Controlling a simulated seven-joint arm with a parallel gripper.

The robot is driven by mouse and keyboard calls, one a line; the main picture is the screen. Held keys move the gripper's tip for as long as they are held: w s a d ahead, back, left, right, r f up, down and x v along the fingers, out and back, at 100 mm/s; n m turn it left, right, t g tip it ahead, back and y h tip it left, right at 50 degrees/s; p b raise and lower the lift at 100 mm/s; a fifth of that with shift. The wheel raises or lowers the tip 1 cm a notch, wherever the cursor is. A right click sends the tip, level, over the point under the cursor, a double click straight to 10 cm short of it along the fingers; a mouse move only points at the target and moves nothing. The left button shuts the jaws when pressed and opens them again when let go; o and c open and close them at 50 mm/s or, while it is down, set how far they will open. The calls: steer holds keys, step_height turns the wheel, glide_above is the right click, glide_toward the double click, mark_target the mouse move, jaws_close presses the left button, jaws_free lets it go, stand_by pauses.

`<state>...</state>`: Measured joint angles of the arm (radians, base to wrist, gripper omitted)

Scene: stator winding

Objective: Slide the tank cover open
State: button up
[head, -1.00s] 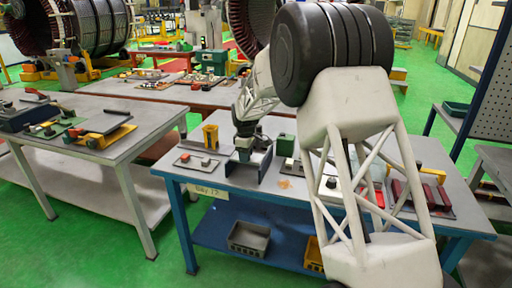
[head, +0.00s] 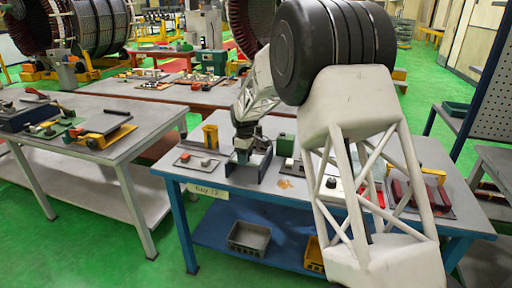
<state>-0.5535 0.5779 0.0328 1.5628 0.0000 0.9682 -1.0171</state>
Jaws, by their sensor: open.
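A small dark grey open-fronted box (head: 262,178), which looks like the tank, stands on the blue-legged bench. My gripper (head: 243,154) hangs over the left part of this box, fingers pointing down. It is open, and a pale greenish piece shows between or just behind the fingers. I cannot tell whether this piece is the cover or whether the fingers touch it. The view is small and my own wrist hides part of the box.
The blue-legged bench (head: 210,178) also holds a small plate with a red-topped part (head: 203,161), a yellow bracket (head: 210,136) and a green block (head: 285,144). A grey bin (head: 249,237) sits on the lower shelf.

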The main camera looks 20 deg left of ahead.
steer(key=shift+r, duration=0.15)
steer(key=shift+r, duration=2.85)
steer(key=shift+d+r, duration=0.15)
steer(key=shift+d, duration=0.05)
steer(key=s+d+r+m, duration=0.3)
steer(key=s+d+r, duration=0.3)
steer(key=d, duration=0.5)
steer(key=s+d+r+m+t, duration=0.1)
steer(key=s+d+r+m, duration=0.3)
steer(key=s+d, duration=0.55)
steer(key=s+d+r+m, duration=0.2)
steer(key=s+d+r, duration=0.35)
steer(key=d, duration=0.75)
steer(key=s+d+f+m, duration=0.1)
steer(key=s+d+m, duration=0.2)
steer(key=s, duration=0.7)
steer(key=s+d+f+m+t, duration=0.1)
steer(key=s+d+f+m, duration=0.1)
steer(key=s+d, duration=0.6)
steer(key=s+d+f+m, duration=0.1)
steer(key=s+d+m, duration=0.3)
steer(key=s, duration=0.9)
steer(key=shift+d+f+t, duration=0.2)
steer(key=shift+d+t, duration=0.1)
steer(key=shift+d, duration=0.7)
